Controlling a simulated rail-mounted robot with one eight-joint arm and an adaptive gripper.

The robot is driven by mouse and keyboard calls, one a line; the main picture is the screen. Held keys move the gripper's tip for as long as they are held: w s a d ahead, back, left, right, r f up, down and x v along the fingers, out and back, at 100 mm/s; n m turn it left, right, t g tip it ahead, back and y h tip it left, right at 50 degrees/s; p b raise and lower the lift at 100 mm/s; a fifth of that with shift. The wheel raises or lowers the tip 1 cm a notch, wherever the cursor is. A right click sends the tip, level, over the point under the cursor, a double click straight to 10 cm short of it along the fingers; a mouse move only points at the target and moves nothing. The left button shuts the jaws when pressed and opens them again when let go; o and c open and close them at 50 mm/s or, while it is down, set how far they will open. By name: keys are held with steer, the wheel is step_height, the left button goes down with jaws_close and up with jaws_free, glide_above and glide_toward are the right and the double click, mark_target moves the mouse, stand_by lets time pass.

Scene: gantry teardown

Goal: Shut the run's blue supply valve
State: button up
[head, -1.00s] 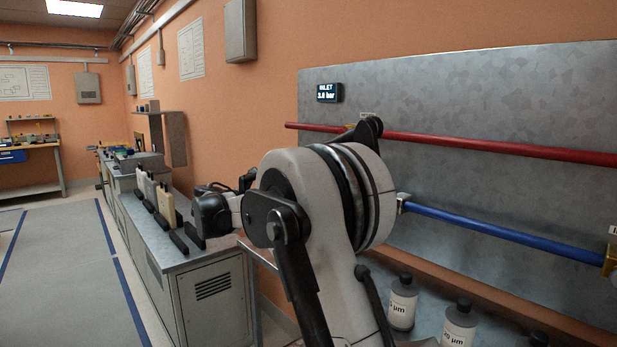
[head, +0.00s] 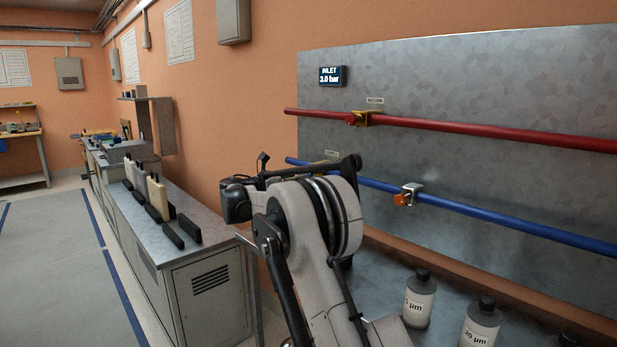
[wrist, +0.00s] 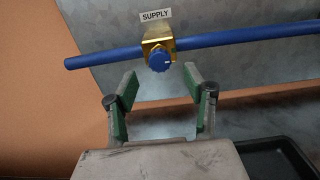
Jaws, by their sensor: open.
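In the wrist view the blue supply valve (wrist: 160,60) is a round blue knob with a white mark, on a brass body. The body sits on the blue pipe (wrist: 240,36) under a SUPPLY label (wrist: 156,15). My gripper (wrist: 160,79) is open and empty, with its two green-padded fingers just below the knob in the picture, one to each side. Whether they touch it cannot be told, but a gap shows. In the head view the blue pipe (head: 500,225) runs along the metal panel, and my arm hides most of the valve.
A red pipe (head: 480,129) with a red-knobbed brass valve (head: 362,118) runs above. A silver fitting with an orange part (head: 407,196) sits further right on the blue pipe. Labelled bottles (head: 419,298) stand on the bench. A dark tray (wrist: 275,158) lies at lower right.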

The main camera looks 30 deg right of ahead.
mark_target(308, 173)
steer(key=shift+b+x, duration=0.5)
steer(key=shift+x, duration=2.55)
steer(key=c, duration=1.2)
steer(key=shift+o, duration=0.2)
